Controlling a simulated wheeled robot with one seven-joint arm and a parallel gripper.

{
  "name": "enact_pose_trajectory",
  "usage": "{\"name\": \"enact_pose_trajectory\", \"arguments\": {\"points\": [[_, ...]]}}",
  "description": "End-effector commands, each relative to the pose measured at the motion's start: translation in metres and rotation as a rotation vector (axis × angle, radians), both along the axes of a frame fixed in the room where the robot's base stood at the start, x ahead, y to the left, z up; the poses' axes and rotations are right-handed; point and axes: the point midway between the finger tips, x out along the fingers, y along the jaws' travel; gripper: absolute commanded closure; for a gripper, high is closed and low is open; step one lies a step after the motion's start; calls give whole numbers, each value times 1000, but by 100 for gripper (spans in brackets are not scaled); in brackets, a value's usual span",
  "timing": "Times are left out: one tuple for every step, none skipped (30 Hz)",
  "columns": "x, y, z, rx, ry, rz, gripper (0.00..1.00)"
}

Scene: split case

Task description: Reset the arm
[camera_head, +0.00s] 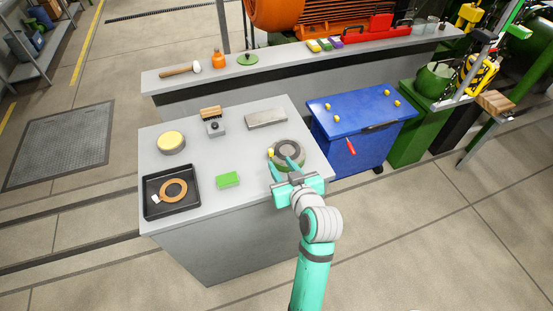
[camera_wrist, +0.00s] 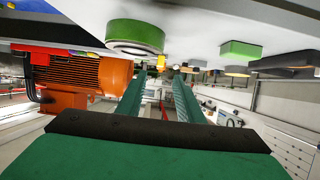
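My gripper (camera_head: 283,166) is at the front right corner of the grey worktable (camera_head: 235,133), with its fingers toward a round grey part (camera_head: 301,151). In the wrist view my gripper (camera_wrist: 160,92) shows two green fingers apart with nothing held between them. That view is tilted, with the table along its top. The round part (camera_wrist: 136,37), with a green side, appears beyond and above the fingers there, apart from them. In the head view the fingers overlap the part, so I cannot tell the exact gap.
A black tray (camera_head: 150,209) holding an orange ring, a green block (camera_head: 228,180), a yellow-topped round part (camera_head: 171,142), a small grey device (camera_head: 215,128) and a metal block (camera_head: 266,119) are on the table. A blue cart (camera_head: 360,120) stands to the right. The front floor is clear.

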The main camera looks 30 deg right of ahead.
Motion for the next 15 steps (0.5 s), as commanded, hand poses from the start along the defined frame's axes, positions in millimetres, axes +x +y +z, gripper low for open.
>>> {"name": "enact_pose_trajectory", "arguments": {"points": [[-7,1,3,-1,0,-2,67],[-10,2,4,0,1,-1,67],[-14,3,5,0,1,-1,67],[-16,4,7,0,0,-1,67],[-18,4,8,0,-1,0,67],[-20,5,9,0,0,1,67],[-21,6,9,0,0,1,67],[-22,6,9,0,0,1,67],[-22,6,9,1,1,1,67],[-23,6,10,1,1,1,67],[-23,6,10,1,1,2,67],[-23,6,10,1,1,2,67],[-23,6,10,1,1,2,67],[-23,6,10,1,1,2,67],[-23,7,9,1,1,2,67]]}}
